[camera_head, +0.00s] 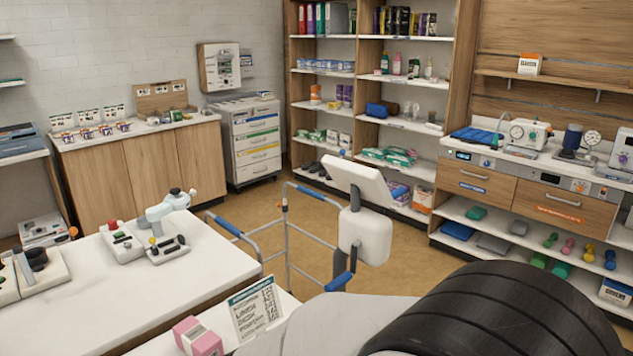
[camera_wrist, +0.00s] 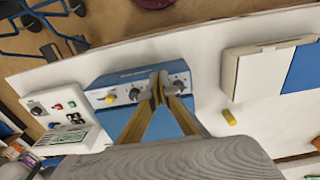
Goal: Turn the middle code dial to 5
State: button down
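A blue box (camera_wrist: 110,82) with a pale front panel carrying a row of knobs lies on a white surface in the wrist view. A yellow knob (camera_wrist: 110,98) is at its left, a dark knob (camera_wrist: 135,93) is beside it, and another dark knob (camera_wrist: 178,83) is at the right. My gripper (camera_wrist: 158,82) has its brass-coloured fingers over the panel between the two dark knobs, tips close together. They cover that part, so a dial there and any contact are hidden. No numbers are readable. The head view shows neither the box nor my gripper.
A white box (camera_wrist: 262,72) and a small yellow cylinder (camera_wrist: 229,117) lie right of the blue box. A small panel with buttons (camera_wrist: 60,104) lies left. In the head view, a walking frame (camera_head: 287,235) and a white counter (camera_head: 80,268) stand near shelves.

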jog(key=shift+s+d, duration=0.1)
jog(key=shift+s, duration=0.15)
jog(key=shift+r, duration=0.15)
notch_tip(320, 180, up, 6)
jog(key=shift+f, duration=0.15)
dwell(0.7)
jog(key=s+d+r+m+t, duration=0.2)
jog(key=d+r+m, duration=0.1)
jog(key=d, duration=0.5)
jog(key=s+d+r+m+t, duration=0.1)
jog(key=s+d+r+m, duration=0.1)
jog(key=d+r, duration=0.3)
jog(key=s+d+r+m+t, duration=0.2)
jog(key=d+r+m, duration=0.2)
jog(key=d, duration=0.8)
jog(key=shift+s+d+r+t, duration=0.2)
jog(key=shift+s+r+t, duration=0.1)
jog(key=shift+s+r, duration=0.15)
dwell(2.7)
